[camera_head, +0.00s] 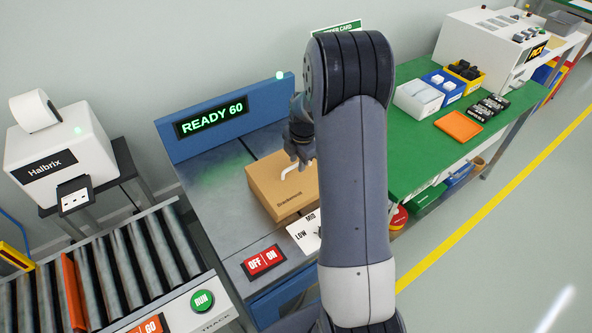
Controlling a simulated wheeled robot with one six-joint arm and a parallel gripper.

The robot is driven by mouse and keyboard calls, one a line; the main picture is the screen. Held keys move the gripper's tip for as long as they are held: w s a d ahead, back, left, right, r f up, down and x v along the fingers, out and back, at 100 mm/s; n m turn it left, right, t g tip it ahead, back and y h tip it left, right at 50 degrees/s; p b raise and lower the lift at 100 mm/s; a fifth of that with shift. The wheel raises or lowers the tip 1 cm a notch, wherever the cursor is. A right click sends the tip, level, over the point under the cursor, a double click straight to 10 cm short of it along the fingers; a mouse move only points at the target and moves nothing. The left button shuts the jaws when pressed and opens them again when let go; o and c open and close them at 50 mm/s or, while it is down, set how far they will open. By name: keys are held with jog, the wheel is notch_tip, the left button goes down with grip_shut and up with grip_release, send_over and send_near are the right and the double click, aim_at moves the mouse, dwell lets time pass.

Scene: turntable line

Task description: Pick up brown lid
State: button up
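A brown cardboard box (272,197) with small dark print on its front stands on the grey machine top. Its flat brown top shows, but I cannot make out a separate lid from the box body. My gripper (298,163) is over the right part of the box, partly hidden behind my own arm. A small white curved piece shows at its tip, against the brown top. I cannot tell whether the fingers are open or shut, or whether they touch the box. The right end of the box is hidden by my arm.
A blue panel reading READY 60 (211,118) stands behind. A red OFF/ON switch (263,262) and white dial plate (305,234) lie in front. Left are rollers (135,262) and a white printer (60,150). The green bench (415,150) holds bins and an orange tray (458,125).

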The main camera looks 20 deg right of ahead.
jog(key=shift+w+f, duration=0.15)
jog(key=shift+f, duration=1.05)
jog(key=shift+c, duration=0.2)
grip_shut()
